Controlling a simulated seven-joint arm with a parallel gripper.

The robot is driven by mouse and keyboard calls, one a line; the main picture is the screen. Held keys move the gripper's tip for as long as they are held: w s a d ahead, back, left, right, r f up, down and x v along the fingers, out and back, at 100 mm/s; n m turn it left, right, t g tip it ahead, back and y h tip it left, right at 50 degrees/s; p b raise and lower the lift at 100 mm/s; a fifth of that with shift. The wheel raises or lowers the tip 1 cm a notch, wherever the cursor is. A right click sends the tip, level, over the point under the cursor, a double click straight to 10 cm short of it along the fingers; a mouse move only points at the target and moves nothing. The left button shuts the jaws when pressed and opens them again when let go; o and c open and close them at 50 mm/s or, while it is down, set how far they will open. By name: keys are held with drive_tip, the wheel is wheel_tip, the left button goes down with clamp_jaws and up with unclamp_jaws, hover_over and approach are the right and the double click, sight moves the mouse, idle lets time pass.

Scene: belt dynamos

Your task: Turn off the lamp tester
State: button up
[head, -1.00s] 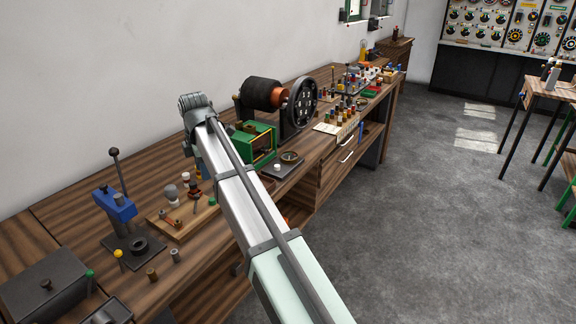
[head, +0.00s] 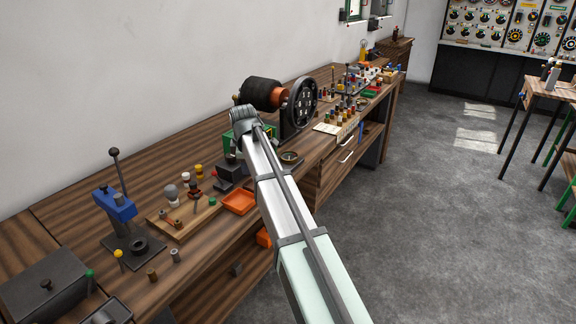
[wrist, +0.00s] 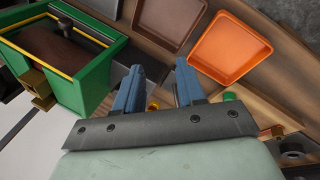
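A wooden board (head: 190,225) with a grey bulb (head: 171,191), small red, white and yellow fittings and a green-topped post (head: 212,203) lies on the bench. It looks like the lamp tester, but its switch cannot be made out. In the wrist view, a green knob (wrist: 230,97) shows just right of my gripper. My gripper (wrist: 158,65) has two blue fingers, apart, with nothing held between them. A small yellow thing shows beyond the gap. In the head view the fingers are hidden behind my arm, to the right of the board.
An orange tray (head: 239,202) sits right of the board; a brown tray (wrist: 170,22) is beside it in the wrist view. A green box (wrist: 97,78) stands close left of my fingers. A blue press (head: 117,205) stands left of the board.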

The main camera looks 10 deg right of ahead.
drive_tip(key=w+d+f+m, duration=0.1)
drive_tip(key=d, duration=0.3)
drive_tip(key=w+d+f+m+t, duration=0.1)
drive_tip(key=d+f+m, duration=0.1)
drive_tip(key=d, duration=0.3)
drive_tip(key=w+d+f+m+h, duration=0.1)
drive_tip(key=d+f+m, duration=0.1)
drive_tip(key=d, duration=0.3)
drive_tip(key=shift+w+t, duration=0.3)
drive_tip(key=shift+w, duration=0.1)
drive_tip(key=shift+w+d+f+m, duration=0.1)
drive_tip(key=shift+d+m, duration=0.3)
